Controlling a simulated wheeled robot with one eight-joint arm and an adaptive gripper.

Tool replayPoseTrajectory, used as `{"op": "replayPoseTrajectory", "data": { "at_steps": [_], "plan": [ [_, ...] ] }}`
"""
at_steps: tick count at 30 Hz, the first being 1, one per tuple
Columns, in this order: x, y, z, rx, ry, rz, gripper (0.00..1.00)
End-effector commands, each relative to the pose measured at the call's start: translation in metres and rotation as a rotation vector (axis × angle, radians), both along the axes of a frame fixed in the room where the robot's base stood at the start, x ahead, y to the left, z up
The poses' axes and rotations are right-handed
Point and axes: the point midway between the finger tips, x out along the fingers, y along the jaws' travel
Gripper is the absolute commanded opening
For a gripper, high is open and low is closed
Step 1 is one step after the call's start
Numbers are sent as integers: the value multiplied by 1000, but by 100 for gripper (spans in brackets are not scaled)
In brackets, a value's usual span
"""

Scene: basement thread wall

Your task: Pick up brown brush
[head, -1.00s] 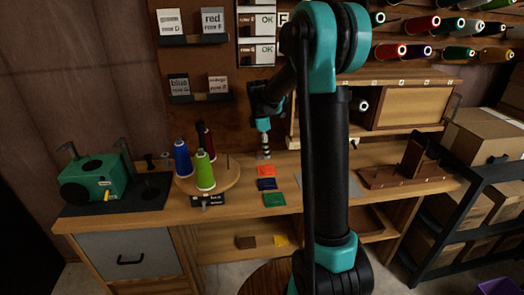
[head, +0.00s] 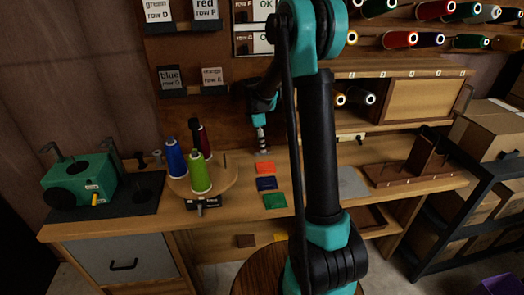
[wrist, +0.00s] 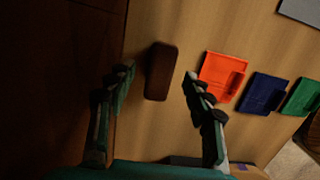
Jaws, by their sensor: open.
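The brown brush (wrist: 160,70), a dark, rounded oblong block, lies on the wooden bench top in the wrist view. My gripper (wrist: 158,73) is open and empty, with one finger on each side of the brush and gaps showing between. I cannot tell its height above the bench. In the head view my gripper (head: 264,148) points down at the back of the bench, near the orange tray. I cannot make out the brush in that view.
Orange (head: 265,168), blue (head: 266,184) and green (head: 274,201) trays line up close to the gripper. A round board (head: 229,180) with thread spools stands left. A brown wooden stand (head: 418,165) is at right. A round wooden top (head: 258,272) shows at front.

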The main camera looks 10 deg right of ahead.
Motion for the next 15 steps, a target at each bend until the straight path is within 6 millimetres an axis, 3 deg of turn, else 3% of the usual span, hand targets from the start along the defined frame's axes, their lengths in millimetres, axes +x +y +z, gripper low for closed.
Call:
{"op": "replayPoseTrajectory", "data": {
  "at_steps": [6,13,15],
  "plan": [
    [1,-3,-23,0,0,0,52],
    [0,-3,-25,0,0,0,52],
    [0,-3,-25,0,0,0,46]
  ]
}}
